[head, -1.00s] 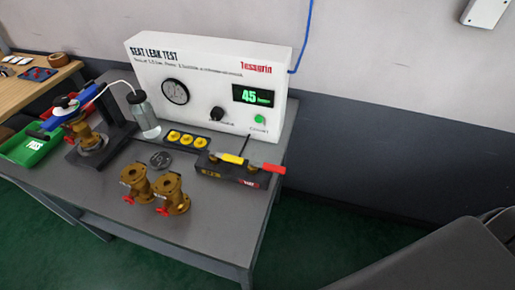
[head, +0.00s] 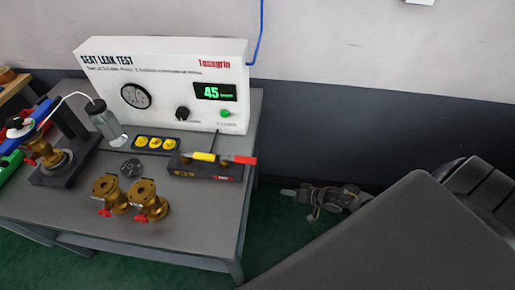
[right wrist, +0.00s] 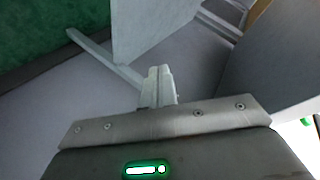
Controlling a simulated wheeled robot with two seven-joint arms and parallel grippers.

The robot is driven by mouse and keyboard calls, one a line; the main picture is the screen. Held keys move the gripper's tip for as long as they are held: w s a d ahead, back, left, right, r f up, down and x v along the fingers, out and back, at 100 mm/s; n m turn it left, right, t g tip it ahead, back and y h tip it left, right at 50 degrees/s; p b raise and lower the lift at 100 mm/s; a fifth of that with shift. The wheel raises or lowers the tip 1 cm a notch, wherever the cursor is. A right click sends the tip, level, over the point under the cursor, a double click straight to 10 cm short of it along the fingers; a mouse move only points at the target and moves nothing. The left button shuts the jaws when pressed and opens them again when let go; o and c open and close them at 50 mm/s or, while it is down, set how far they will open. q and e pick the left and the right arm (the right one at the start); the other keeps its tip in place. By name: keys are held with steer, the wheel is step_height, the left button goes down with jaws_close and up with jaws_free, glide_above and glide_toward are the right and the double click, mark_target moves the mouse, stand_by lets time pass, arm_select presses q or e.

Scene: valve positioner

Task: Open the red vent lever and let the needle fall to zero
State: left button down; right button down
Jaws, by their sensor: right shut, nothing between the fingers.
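The red vent lever (head: 240,159) lies level at the right end of a dark block (head: 190,169), beside a yellow lever (head: 203,156). The block stands in front of the white seat leak test box (head: 160,72). The box has a round gauge (head: 135,96), whose needle is too small to read, and a green display (head: 215,92) showing 45. My right gripper (head: 289,192) is right of the table, apart from the lever. Its fingers (right wrist: 158,84) are together and empty in the right wrist view. My left gripper is not in view.
Two brass valves (head: 148,203) with red handles stand in front of the block. Yellow knobs (head: 155,143) sit in a strip. The table's front right (head: 205,215) is clear.

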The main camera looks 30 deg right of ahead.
mark_target(238, 159)
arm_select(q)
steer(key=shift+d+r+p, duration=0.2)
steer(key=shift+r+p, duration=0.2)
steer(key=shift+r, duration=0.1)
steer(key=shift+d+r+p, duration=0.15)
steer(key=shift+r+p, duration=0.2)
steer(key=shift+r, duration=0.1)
arm_select(e)
steer(key=w+r+g+y, duration=0.1)
steer(key=r+y, duration=0.2)
steer(key=r, duration=0.7)
steer(key=w+r+g+y, duration=0.1)
steer(key=r+y, duration=0.2)
steer(key=r, duration=0.7)
steer(key=w+r+m+g+y, duration=0.1)
steer(key=r+y, duration=0.2)
steer(key=r, duration=0.7)
steer(key=shift+a+r+g+y, duration=0.3)
steer(key=shift+a+y, duration=0.05)
steer(key=shift+y, duration=0.05)
